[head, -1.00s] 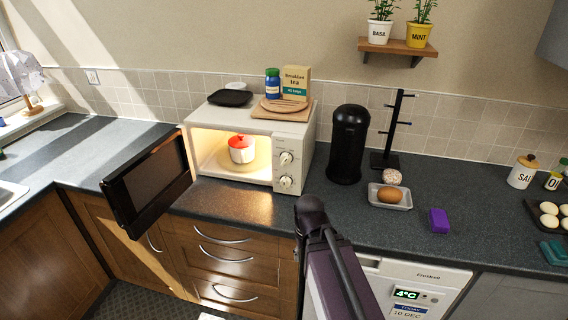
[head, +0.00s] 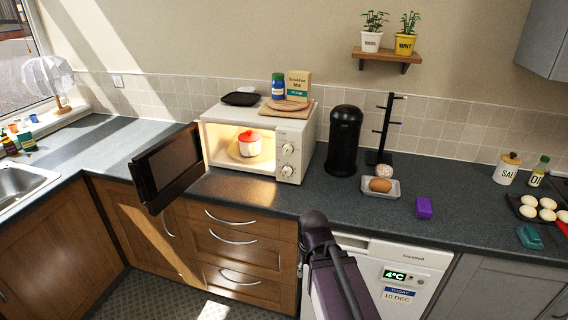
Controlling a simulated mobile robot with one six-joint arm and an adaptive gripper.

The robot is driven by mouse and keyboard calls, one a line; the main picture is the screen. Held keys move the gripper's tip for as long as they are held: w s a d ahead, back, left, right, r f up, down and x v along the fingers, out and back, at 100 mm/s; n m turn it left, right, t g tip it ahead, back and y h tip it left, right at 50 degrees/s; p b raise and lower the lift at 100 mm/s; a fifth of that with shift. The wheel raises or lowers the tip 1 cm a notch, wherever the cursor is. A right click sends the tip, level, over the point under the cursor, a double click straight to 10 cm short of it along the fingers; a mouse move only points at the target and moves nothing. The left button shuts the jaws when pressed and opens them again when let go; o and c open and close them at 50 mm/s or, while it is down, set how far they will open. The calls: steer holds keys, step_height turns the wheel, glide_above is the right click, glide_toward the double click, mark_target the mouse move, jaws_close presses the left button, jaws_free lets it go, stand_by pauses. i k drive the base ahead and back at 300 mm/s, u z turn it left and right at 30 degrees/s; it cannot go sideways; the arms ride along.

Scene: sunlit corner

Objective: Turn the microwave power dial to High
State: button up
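The white microwave (head: 259,140) stands on the dark counter with its door (head: 166,167) swung wide open to the left. Its inside is lit, and a red-and-white pot (head: 249,143) sits on the turntable. Two round dials are on the right of its front: an upper dial (head: 288,149) and a lower dial (head: 287,171). Their markings are too small to read, so I cannot tell which is the power dial or its setting. My gripper's fingers do not show.
A black cylinder (head: 345,140) stands just right of the microwave, with a black mug tree (head: 385,130) behind it. A tray with a potato-like item (head: 380,185) and a purple block (head: 424,207) lie further right. A board (head: 286,108), box and jar sit on the microwave.

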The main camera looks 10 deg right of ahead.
mark_target(286, 149)
steer(key=u, duration=0.05)
steer(key=k, duration=0.9)
steer(key=z, duration=0.7)
steer(key=i, duration=1.4)
steer(key=z, duration=0.05)
